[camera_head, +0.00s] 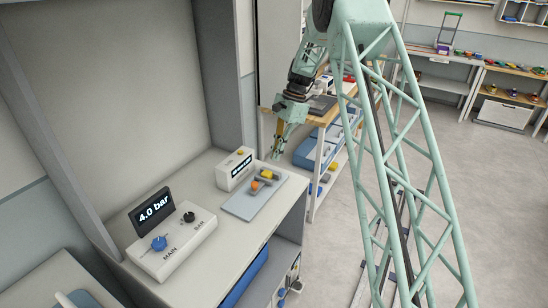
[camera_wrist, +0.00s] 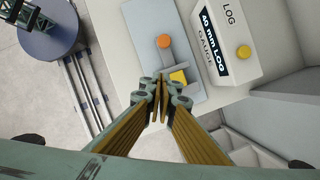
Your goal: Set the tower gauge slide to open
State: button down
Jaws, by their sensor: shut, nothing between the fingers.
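A flat blue-grey plate (camera_head: 240,207) lies on the bench beside a white gauge box (camera_head: 226,178). In the wrist view, the plate (camera_wrist: 140,18) carries a round orange knob (camera_wrist: 164,41) and a square yellow block (camera_wrist: 178,75), with a grey piece between them. The gauge box (camera_wrist: 237,69) has a display reading "40 mm LOG". I cannot tell which part is the slide. My gripper (camera_head: 275,155) is shut and empty, pointing down by the plate's far end. In the wrist view, my fingertips (camera_wrist: 160,98) overlap the yellow block's edge; contact is unclear.
A white control box (camera_head: 172,249) with a "4.0 bar" display, a blue knob and a black knob stands nearer on the bench (camera_head: 213,234). A tall grey panel stands at the left. A wooden-topped table (camera_head: 327,117) with blue bins is beyond. Open floor lies right.

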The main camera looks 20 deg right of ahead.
send_near(259, 188)
jog(key=d+f, duration=0.1)
jog(key=f, duration=0.1)
jog(key=d+f, duration=0.1)
jog(key=shift+w+d+b, duration=0.25)
jog(key=shift+d+b, duration=0.05)
jog(key=a, duration=0.2)
jog(key=shift+s+a+f, duration=0.25)
jog(key=shift+s+f, duration=0.05)
jog(key=shift+s, duration=0.05)
jog(key=shift+a+f, duration=0.1)
jog(key=shift+a, duration=0.35)
jog(key=shift+s+a, duration=0.15)
jog(key=shift+a, duration=0.1)
